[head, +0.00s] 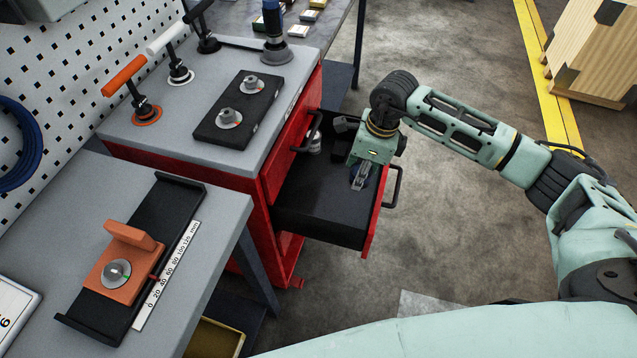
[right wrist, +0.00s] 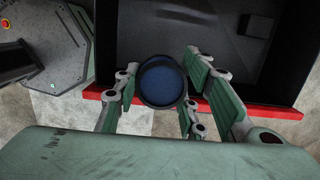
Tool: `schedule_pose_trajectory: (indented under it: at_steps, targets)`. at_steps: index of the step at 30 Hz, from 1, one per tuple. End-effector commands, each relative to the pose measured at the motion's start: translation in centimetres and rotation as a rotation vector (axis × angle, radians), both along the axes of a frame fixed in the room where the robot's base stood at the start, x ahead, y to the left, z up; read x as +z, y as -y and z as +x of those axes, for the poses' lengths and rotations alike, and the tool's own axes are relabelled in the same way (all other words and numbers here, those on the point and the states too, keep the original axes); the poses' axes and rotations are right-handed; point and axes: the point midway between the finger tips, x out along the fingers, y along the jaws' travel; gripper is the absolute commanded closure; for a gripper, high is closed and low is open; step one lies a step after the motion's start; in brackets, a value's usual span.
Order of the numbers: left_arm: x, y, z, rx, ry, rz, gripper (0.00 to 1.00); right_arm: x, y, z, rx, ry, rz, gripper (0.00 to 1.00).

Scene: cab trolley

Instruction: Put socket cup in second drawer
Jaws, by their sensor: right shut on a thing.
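My right gripper (head: 361,183) is over the open drawer (head: 312,212) of the red cabinet, near its front edge. It is shut on the socket cup (head: 368,180), a dark blue round piece mostly hidden by the fingers in the head view. In the right wrist view the cup (right wrist: 163,82) shows as a blue disc with a dark rim between the fingers (right wrist: 160,85). It overlaps the drawer's red front edge (right wrist: 270,118) in that view; its height above the drawer floor is unclear. My left gripper is out of view.
Another drawer with a black handle (head: 308,133) sits above the open one. A small metal piece (head: 316,146) shows near the drawer's back. The cabinet top holds a black block (head: 215,130) with two metal pieces, and several upright tools. A workbench (head: 60,235) stands at left.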

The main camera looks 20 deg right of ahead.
Motion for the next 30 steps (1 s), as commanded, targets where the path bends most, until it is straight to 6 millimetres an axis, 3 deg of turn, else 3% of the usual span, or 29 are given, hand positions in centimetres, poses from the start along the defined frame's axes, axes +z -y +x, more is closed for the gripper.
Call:
schedule_pose_trajectory:
  at_steps: [12,20,27,30]
  targets:
    - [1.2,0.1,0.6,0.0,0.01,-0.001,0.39,-5.1,-6.8,6.0,0.005,-0.002,0.004,0.92]
    - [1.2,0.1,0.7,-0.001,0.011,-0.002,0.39,-6.5,-7.9,7.2,0.005,-0.001,0.001,0.92]
    - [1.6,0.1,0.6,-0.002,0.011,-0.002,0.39,-9.7,-7.9,7.2,0.004,-0.002,0.001,0.92]
    - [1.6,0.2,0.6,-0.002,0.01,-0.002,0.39,-10.2,-7.9,7.3,0.006,0.0,0.001,0.92]
